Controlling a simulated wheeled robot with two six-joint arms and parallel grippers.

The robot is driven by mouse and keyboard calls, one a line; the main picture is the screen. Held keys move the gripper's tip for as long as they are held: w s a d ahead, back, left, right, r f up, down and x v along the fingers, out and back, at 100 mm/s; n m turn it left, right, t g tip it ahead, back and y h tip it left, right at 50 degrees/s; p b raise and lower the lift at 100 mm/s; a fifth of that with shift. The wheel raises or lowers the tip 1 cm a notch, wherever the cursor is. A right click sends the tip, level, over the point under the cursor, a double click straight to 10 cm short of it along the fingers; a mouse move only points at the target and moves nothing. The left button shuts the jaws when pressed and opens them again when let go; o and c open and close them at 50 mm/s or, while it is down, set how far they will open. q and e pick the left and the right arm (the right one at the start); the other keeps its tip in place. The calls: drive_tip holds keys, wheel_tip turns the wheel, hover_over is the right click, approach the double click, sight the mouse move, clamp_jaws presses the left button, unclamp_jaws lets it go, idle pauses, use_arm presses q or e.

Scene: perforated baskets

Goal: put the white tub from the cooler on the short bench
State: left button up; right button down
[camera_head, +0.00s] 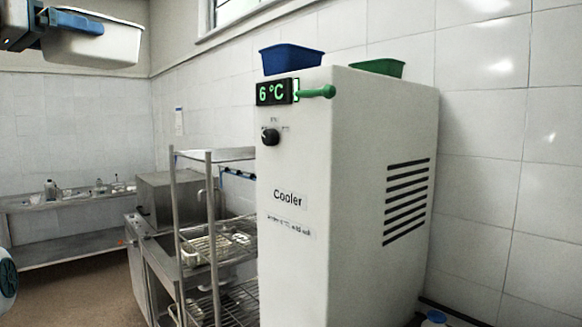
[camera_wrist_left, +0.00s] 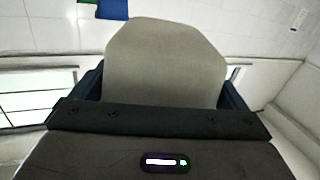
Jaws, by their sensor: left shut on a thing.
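The white tub (camera_head: 92,42) hangs in the air at the upper left of the head view. My left gripper (camera_head: 78,22) is shut on its rim, with a blue finger over the near edge. In the left wrist view the tub (camera_wrist_left: 165,62) fills the middle between the dark fingers. The cooler (camera_head: 345,200) is a tall white cabinet right of centre, well apart from the tub. A low metal bench (camera_head: 75,245) runs along the left wall; whether it is the short bench is unclear. My right gripper is out of view.
Small items are on the low bench. Floor between is clear.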

use_arm(q)
drive_tip(key=w+d+f+n+y, duration=0.1)
drive_tip(key=w+f, duration=0.4)
drive_tip(key=f, duration=0.6)
drive_tip(key=w+f+n+t+y, duration=0.1)
drive_tip(key=w+f, duration=0.4)
drive_tip(key=f, duration=0.5)
drive_tip(key=w+d+f+y, duration=0.15)
drive_tip(key=w+f, duration=0.25)
drive_tip(key=f, duration=0.7)
drive_tip(key=s+d+f, duration=0.1)
drive_tip(key=s+f, duration=0.1)
drive_tip(key=f, duration=0.8)
drive_tip(key=s+d+f, duration=0.1)
drive_tip(key=s+f, duration=0.1)
drive_tip(key=f, duration=0.9)
drive_tip(key=s+d+f+m+h, duration=0.1)
drive_tip(key=s+d+f, duration=0.3)
drive_tip(key=s+f, duration=0.6)
drive_tip(key=s+d+f+h, duration=0.1)
drive_tip(key=s+d+f, duration=0.3)
drive_tip(key=s+f, duration=0.6)
drive_tip(key=s+d+n+y+b, duration=0.1)
drive_tip(key=d+n+y, duration=0.2)
drive_tip(key=d+y, duration=0.3)
drive_tip(key=shift+s+d+f+n+t, duration=0.2)
drive_tip(key=shift+d+n+t, duration=0.15)
drive_tip(key=shift+d, duration=0.95)
